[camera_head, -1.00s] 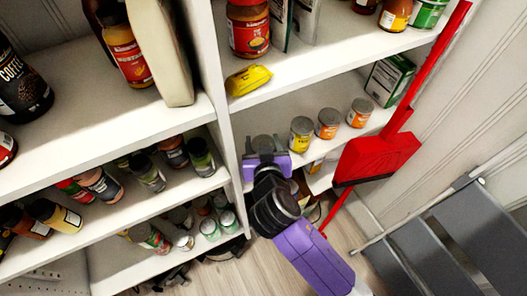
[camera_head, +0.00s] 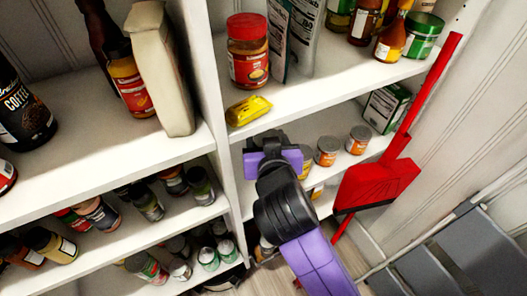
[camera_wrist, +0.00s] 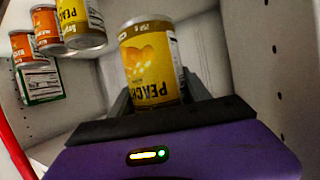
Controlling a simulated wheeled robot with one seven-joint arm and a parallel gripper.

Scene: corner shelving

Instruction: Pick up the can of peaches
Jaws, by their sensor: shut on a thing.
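A yellow can of peaches (camera_wrist: 150,62) stands between the two dark fingers of my gripper (camera_wrist: 160,92) in the wrist view, its label upside down there. The fingers are shut on its sides. In the head view my gripper (camera_head: 268,145) is in front of the right-hand middle shelf, just below the upper shelf's front edge, and hides the held can. A second yellow can of peaches (camera_wrist: 82,24) stands apart at the upper left of the wrist view. It is partly hidden behind my gripper in the head view (camera_head: 305,160).
Two orange-labelled cans (camera_head: 327,150) (camera_head: 358,139) and a green box (camera_head: 388,106) share the shelf. A yellow packet (camera_head: 248,110) lies on the shelf above, near its edge. A red dustpan (camera_head: 376,184) and grey step ladder (camera_head: 440,250) are at the right.

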